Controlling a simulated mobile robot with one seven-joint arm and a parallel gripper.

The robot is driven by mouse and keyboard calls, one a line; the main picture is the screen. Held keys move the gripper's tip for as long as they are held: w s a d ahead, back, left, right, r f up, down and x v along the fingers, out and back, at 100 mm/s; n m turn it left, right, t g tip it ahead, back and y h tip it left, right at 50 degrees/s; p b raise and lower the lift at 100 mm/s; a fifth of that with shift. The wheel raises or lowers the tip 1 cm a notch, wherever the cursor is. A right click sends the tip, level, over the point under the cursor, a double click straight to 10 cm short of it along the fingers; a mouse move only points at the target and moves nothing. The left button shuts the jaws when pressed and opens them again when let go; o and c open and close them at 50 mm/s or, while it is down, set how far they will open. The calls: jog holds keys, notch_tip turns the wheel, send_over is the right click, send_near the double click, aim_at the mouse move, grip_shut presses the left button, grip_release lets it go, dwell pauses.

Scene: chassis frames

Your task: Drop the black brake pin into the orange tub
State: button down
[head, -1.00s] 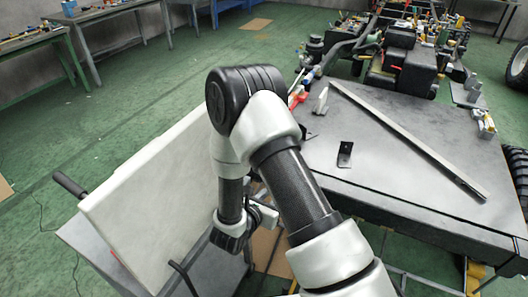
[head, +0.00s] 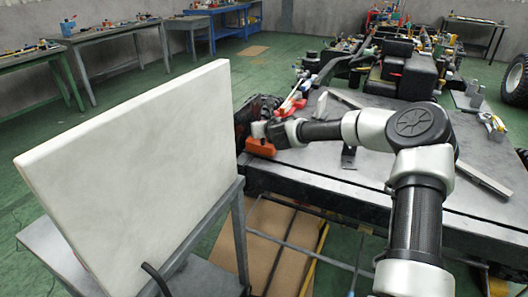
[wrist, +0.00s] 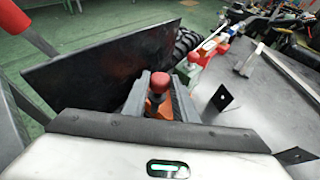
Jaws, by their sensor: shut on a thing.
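My gripper (wrist: 158,95) is shut on a small dark pin with a red knob on top (wrist: 158,82), taken to be the black brake pin. The pin's lower end is hidden between the fingers. In the head view my gripper (head: 270,131) is at the left edge of the grey table, and the pin cannot be made out. The orange tub (head: 260,148) is at the table's edge, just below the gripper. In the wrist view a bit of orange (wrist: 162,108) shows behind the pin, between the fingers. I cannot tell the gap between pin and tub.
The grey table (head: 315,165) carries a black bracket (head: 348,157), a long metal bar (head: 485,178) and red-and-white tools (head: 292,105). A large white panel (head: 130,170) stands on a stand at left. A dark tyre (wrist: 186,42) is behind the table's edge.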

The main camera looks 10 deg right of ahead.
jog(key=w+d+r+n+y, duration=0.1)
jog(key=w+d+r, duration=0.15)
jog(key=w, duration=0.25)
jog(key=f+b, duration=0.2)
jog(key=f, duration=0.1)
jog(key=a+f+b, duration=0.1)
jog(key=f, duration=0.1)
jog(key=shift+w+b, duration=0.15)
jog(key=shift+b, duration=0.2)
jog(key=c, duration=1.4)
grip_release()
jog(key=shift+o, duration=0.2)
jog(key=shift+d, duration=0.1)
